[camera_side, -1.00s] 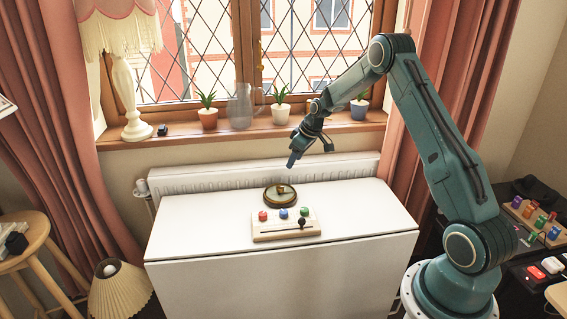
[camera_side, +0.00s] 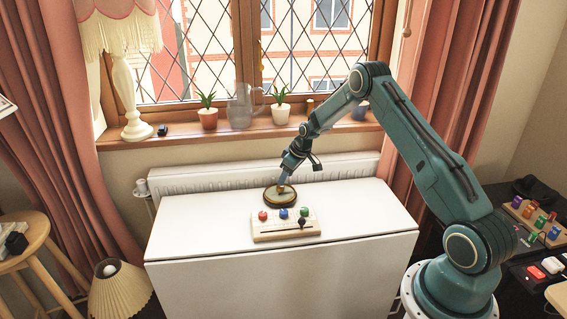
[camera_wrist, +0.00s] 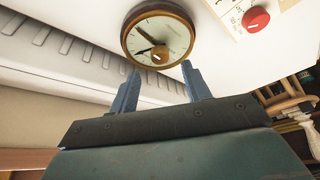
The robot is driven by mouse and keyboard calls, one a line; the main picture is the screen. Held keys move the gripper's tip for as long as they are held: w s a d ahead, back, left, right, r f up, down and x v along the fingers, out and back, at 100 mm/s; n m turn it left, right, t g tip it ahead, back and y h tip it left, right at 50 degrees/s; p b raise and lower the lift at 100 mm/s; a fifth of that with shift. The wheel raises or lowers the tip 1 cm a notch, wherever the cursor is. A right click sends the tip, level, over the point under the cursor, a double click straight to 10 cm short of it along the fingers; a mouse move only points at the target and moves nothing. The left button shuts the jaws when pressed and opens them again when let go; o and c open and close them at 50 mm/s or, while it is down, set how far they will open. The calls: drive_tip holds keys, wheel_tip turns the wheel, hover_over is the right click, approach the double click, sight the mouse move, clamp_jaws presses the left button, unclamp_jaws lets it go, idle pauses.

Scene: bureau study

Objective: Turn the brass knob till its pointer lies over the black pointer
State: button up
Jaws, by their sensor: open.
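The round brass-rimmed dial (camera_side: 287,200) sits near the back of the white table. In the wrist view the dial (camera_wrist: 134,34) shows a pale face with dark pointers and the brass knob (camera_wrist: 159,54) near its middle. One black pointer reaches left from beside the knob, and another dark line lies up and left; I cannot tell which belongs to the knob. My gripper (camera_side: 283,185) is low over the dial in the side view and hides the knob. In the wrist view my gripper (camera_wrist: 162,72) is open, its two blue fingers apart on either side below the knob, holding nothing.
In front of the dial stands a cream box (camera_side: 286,231) with red, blue and green buttons and a black-knobbed slider. A white radiator (camera_side: 215,178) and a sill with potted plants are behind. The table (camera_side: 195,220) is clear to both sides.

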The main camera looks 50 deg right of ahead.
sight(282, 187)
drive_tip(key=shift+x, duration=2.65)
drive_tip(key=c, duration=1)
drive_tip(key=shift+d+n, duration=0.1)
drive_tip(key=shift+n, duration=0.3)
drive_tip(key=n+y, duration=0.1)
drive_tip(key=n, duration=0.3)
drive_tip(key=shift+w+d+y, duration=0.1)
drive_tip(key=shift+d+y, duration=0.1)
drive_tip(key=shift+y, duration=0.2)
drive_tip(key=n+g, duration=0.1)
drive_tip(key=n, duration=0.1)
drive_tip(key=n+y, duration=0.1)
drive_tip(key=n, duration=0.2)
drive_tip(key=shift+w+d+g, duration=0.1)
drive_tip(key=shift+g, duration=0.3)
drive_tip(key=shift+r+n+y, duration=0.1)
drive_tip(key=shift+n+y, duration=0.2)
